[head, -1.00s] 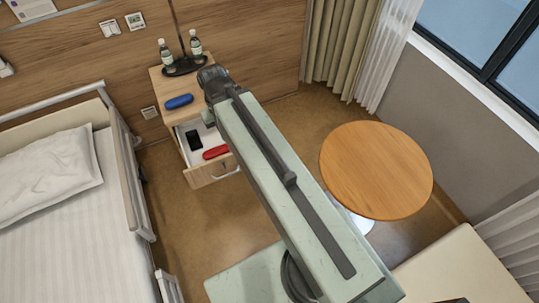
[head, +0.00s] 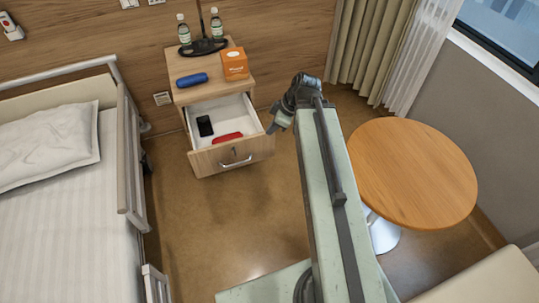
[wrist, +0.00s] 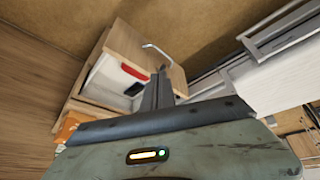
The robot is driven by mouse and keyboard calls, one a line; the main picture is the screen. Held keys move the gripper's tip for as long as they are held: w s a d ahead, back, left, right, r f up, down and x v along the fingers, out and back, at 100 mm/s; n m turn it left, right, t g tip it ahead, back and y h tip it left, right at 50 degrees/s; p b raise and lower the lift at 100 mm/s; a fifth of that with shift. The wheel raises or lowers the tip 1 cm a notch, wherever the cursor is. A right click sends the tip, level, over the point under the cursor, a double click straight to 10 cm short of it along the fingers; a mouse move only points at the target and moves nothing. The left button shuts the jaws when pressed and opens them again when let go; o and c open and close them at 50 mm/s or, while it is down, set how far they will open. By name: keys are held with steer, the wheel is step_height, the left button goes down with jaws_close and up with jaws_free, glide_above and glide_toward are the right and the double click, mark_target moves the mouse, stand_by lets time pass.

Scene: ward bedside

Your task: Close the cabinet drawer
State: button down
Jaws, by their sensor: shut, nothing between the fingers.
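The wooden bedside cabinet (head: 190,94) stands against the wall. Its drawer (head: 203,164) is pulled open, with a metal handle (head: 236,162) on the front. A black phone (head: 205,126) and a red case (head: 228,138) lie inside. My gripper (head: 272,128) is shut and empty, beside the drawer's right edge in the head view; whether it touches cannot be told. In the wrist view my shut fingers (wrist: 160,86) overlap the open drawer (wrist: 130,46), with the red case (wrist: 133,72) and phone (wrist: 134,89) beyond them.
A blue case (head: 192,80), an orange box (head: 235,64), two bottles (head: 184,30) and a lamp base (head: 204,47) stand on the cabinet. The bed (head: 60,200) is on the left. A round table (head: 412,172) is on the right. The floor before the drawer is clear.

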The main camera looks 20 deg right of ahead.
steer(key=w+d+f+n+t+b, duration=0.1)
steer(key=d+f+n+t+b, duration=0.1)
steer(key=d+f+n+b, duration=0.5)
steer(key=m+b, duration=0.2)
steer(key=b, duration=0.5)
glide_toward(263, 137)
steer(key=shift+y, duration=0.4)
steer(key=f, duration=0.1)
steer(key=a+f, duration=0.1)
steer(key=f, duration=0.1)
steer(key=w+f, duration=0.1)
steer(key=f, duration=0.1)
steer(key=shift+w+a, duration=0.1)
steer(key=shift+a, duration=0.25)
steer(key=shift+w, duration=0.4)
steer(key=shift+d, duration=0.25)
steer(key=shift+w+a, duration=0.25)
steer(key=shift+w, duration=0.1)
steer(key=w, duration=2.5)
steer(key=shift+w, duration=0.35)
